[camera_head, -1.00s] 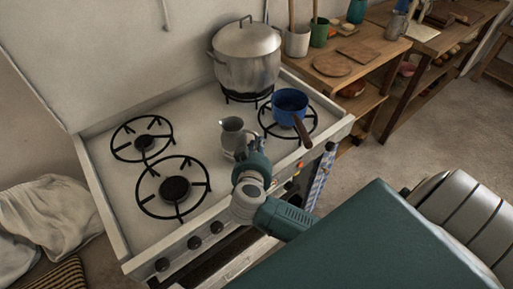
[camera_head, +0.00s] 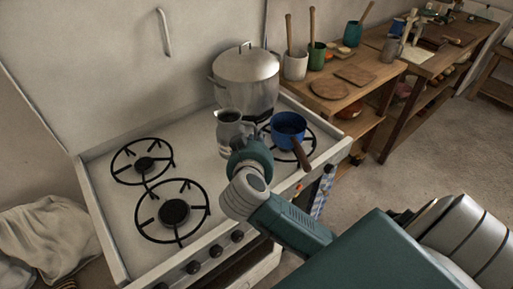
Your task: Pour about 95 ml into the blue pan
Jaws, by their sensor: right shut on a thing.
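A grey metal jug (camera_head: 229,128) is just left of the pan, upright or nearly so, with a dark opening on top. My right gripper (camera_head: 240,147) is shut on the jug; its fingers are largely hidden behind my own wrist. The jug is apart from the pan. Whether it is clear of the stove top is hard to tell. What the jug holds cannot be made out. My left gripper is not in view.
A large lidded pot (camera_head: 246,80) stands behind the jug and pan. A wooden table (camera_head: 345,92) with crocks, boards and a green cup is to the right. Stove knobs line the front edge.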

